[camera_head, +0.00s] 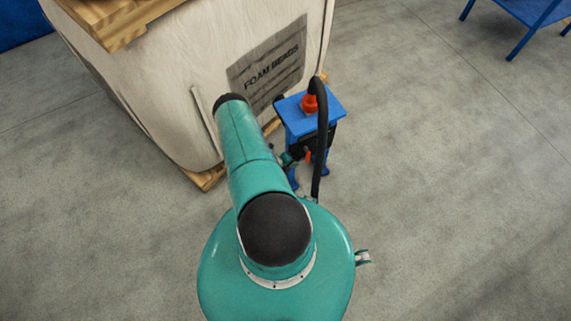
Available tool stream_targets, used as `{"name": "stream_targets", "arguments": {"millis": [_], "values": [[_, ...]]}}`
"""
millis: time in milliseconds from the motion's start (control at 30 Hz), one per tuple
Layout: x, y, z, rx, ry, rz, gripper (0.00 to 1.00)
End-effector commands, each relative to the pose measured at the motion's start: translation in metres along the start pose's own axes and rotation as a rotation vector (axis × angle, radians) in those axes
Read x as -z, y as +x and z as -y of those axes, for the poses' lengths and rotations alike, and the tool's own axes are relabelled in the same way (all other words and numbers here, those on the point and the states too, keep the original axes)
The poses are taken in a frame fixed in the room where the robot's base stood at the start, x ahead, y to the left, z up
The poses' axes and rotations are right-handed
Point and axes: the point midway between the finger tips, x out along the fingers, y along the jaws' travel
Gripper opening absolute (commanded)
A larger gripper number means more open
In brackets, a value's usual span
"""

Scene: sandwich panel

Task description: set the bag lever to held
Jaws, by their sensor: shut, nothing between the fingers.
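A small blue stand (326,109) stands on the floor beside a large white bag (130,95). An orange-red part (309,104) sits on its top. Another small orange-red piece (309,157) shows lower on its front; I cannot tell which of these is the bag lever, or how it is set. My gripper (298,152) is small and partly hidden behind my teal arm, close to the front of the stand. It is shut and empty. I cannot tell whether it touches anything.
The bag bears a grey "FOAM BEADS" label (268,65) and rests on a wooden pallet (207,178). A wooden frame (115,22) lies over its top. A blue table (530,12) is at top right. The floor at right is clear.

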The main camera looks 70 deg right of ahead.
Motion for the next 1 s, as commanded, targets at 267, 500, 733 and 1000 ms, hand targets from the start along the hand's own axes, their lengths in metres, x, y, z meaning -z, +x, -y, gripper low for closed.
{"name": "stream_targets", "arguments": {"millis": [267, 500, 733, 1000], "values": [[-0.001, 0.024, 0.025, 0.001, 0.003, -0.001, 0.0], [-0.001, 0.026, 0.027, 0.001, 0.0, 0.001, 0.0], [0.0, 0.026, 0.027, 0.001, 0.0, 0.0, 0.0], [0.004, 0.022, 0.023, 0.001, -0.002, 0.001, 0.0]]}}
